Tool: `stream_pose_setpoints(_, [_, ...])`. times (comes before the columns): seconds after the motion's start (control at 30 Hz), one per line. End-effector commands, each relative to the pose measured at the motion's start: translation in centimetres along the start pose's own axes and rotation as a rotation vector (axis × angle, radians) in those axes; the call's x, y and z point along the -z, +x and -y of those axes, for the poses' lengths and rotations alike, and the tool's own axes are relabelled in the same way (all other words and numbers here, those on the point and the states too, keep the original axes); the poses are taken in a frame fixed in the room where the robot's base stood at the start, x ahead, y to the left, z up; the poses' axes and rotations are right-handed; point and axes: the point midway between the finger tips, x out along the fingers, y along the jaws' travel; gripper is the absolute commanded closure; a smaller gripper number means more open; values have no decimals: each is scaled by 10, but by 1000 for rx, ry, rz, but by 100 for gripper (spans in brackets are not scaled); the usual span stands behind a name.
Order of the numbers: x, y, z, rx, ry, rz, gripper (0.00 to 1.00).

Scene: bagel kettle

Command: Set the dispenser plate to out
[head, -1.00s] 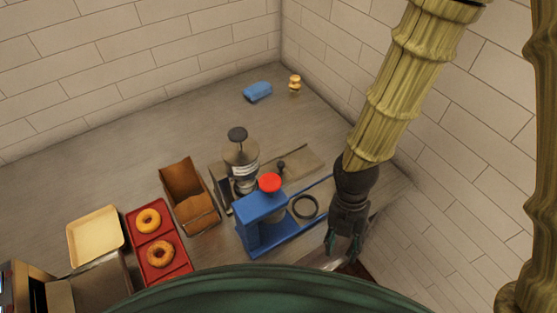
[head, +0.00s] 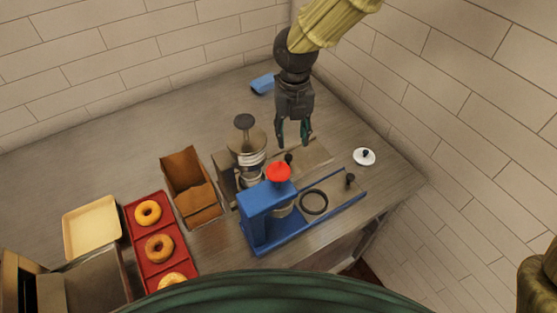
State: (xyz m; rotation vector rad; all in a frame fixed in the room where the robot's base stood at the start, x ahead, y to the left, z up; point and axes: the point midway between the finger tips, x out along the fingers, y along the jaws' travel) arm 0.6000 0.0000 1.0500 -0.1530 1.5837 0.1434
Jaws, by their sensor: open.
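A grey dispenser (head: 247,143) with a hopper and a dark round top knob stands mid-counter. A flat brownish-grey plate (head: 316,154) extends to its right, with a small black knob (head: 289,158) near the dispenser. I cannot tell how far the plate is slid. My gripper (head: 294,137) points down with its fingers apart and empty, just above and behind that knob in the picture. Contact with the knob or plate cannot be made out.
A blue press (head: 263,222) with a red knob and a rail holding a black ring (head: 314,202) stands in front. A white lid (head: 364,158) lies to the right. A brown box (head: 191,190), red tray (head: 140,220) with bagels and cream tray (head: 92,225) are left. A blue object (head: 262,84) lies behind.

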Motion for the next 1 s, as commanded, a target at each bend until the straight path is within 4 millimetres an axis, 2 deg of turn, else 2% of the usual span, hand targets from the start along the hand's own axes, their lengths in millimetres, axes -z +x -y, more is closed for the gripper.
stream_pose_setpoints(0.1, [-10,-5,-1,-5,-7,16,59])
stream_pose_setpoints(0.23, [-10,3,-1,-3,-9,17,59])
stream_pose_setpoints(0.7, [-11,75,-2,-3,-10,16,59])
stream_pose_setpoints(1.0, [-12,98,-2,-5,-9,17,59])
